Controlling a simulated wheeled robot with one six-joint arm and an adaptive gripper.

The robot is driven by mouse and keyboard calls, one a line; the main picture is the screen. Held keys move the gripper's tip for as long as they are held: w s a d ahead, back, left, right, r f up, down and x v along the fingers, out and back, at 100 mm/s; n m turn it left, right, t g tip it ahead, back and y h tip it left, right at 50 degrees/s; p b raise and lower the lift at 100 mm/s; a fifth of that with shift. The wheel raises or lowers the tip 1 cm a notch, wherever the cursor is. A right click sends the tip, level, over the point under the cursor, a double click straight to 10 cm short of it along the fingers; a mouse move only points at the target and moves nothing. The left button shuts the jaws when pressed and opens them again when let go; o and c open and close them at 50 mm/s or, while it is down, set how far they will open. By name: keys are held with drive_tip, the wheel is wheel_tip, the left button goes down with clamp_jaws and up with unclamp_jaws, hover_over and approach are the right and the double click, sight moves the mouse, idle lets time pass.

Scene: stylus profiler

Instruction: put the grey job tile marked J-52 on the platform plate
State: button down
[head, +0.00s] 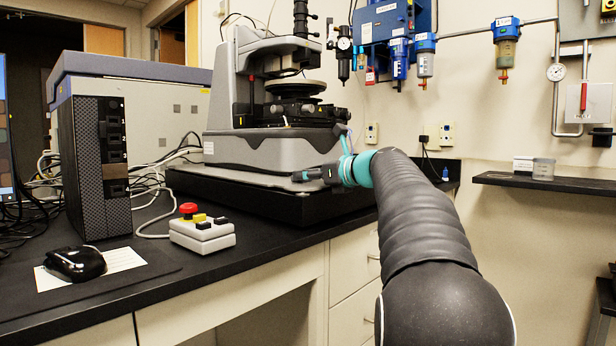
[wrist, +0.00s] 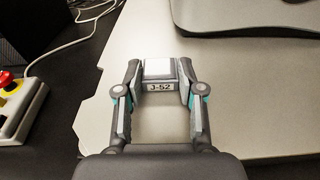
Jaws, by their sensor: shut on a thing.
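The grey job tile (wrist: 160,74), marked J-52 on its front edge, is between my fingertips in the wrist view. My gripper (wrist: 160,82) is shut on its two sides. In the head view, my gripper (head: 306,175) is at the front of the profiler, low beside its grey base and well below the stage. A round plate (head: 295,87), which looks like the platform plate, is on the stage under the profiler's head. The plate is not recognisable in the wrist view.
The profiler (head: 245,150) stands on a black slab (head: 240,195). A control box with a red button (head: 202,230) is on the bench to the left, near a mouse (head: 75,263) and cables. A dark tower (head: 95,165) stands behind. A wall shelf (head: 545,182) is at right.

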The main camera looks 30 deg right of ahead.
drive_tip(key=c, duration=0.7)
unclamp_jaws()
drive_tip(key=shift+r, duration=0.1)
drive_tip(key=v, duration=1.2)
